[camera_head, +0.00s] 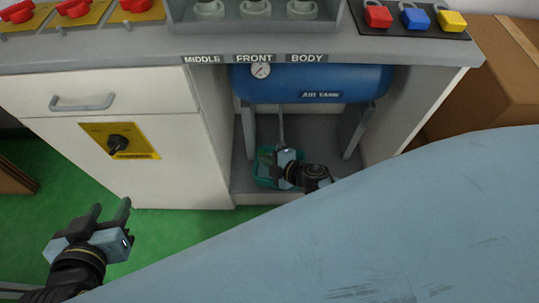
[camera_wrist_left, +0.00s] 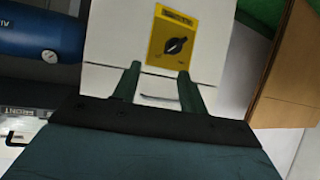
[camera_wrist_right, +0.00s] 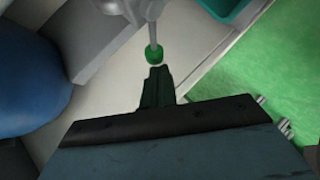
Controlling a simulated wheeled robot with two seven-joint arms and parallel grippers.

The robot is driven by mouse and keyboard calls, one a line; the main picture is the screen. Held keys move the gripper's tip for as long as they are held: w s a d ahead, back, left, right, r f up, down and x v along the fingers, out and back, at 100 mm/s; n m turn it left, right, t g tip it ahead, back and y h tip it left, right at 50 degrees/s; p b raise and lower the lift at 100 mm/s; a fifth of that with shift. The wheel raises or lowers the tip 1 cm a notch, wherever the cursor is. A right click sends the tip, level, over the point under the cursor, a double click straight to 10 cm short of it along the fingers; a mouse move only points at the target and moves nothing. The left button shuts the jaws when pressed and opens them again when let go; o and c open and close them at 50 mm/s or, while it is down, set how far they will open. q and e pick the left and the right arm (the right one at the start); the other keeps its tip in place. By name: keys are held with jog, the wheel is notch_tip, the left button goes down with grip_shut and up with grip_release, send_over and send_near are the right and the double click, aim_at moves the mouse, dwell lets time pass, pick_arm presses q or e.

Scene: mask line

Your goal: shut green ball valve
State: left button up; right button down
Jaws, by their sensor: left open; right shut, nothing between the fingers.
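A blue air tank (camera_head: 335,82) sits under the bench, and a grey pipe (camera_head: 281,125) hangs below it. In the right wrist view a small green part (camera_wrist_right: 154,56), apparently of the valve, sits at the end of a grey rod (camera_wrist_right: 153,33). My right gripper (camera_wrist_right: 156,70) is shut and empty, its tips right at the green part; whether they touch cannot be told. In the head view my right gripper (camera_head: 268,163) is low under the tank and hides the valve. My left gripper (camera_head: 109,208) is open and empty over the green floor, away from the tank.
A teal tray (camera_head: 262,180) lies under the tank, close to my right gripper. A cabinet (camera_head: 180,175) with a yellow-plated black knob (camera_head: 119,144) stands left of the opening. Tank legs (camera_head: 354,128) and the bay walls bound the room around my right gripper.

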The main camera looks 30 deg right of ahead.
pick_arm(q)
jog(key=shift+w+d+r+t, duration=0.2)
jog(key=shift+w+r+t, duration=0.15)
jog(key=shift+r, duration=0.25)
jog(key=shift+w+d, duration=0.1)
jog(key=shift+r, duration=0.25)
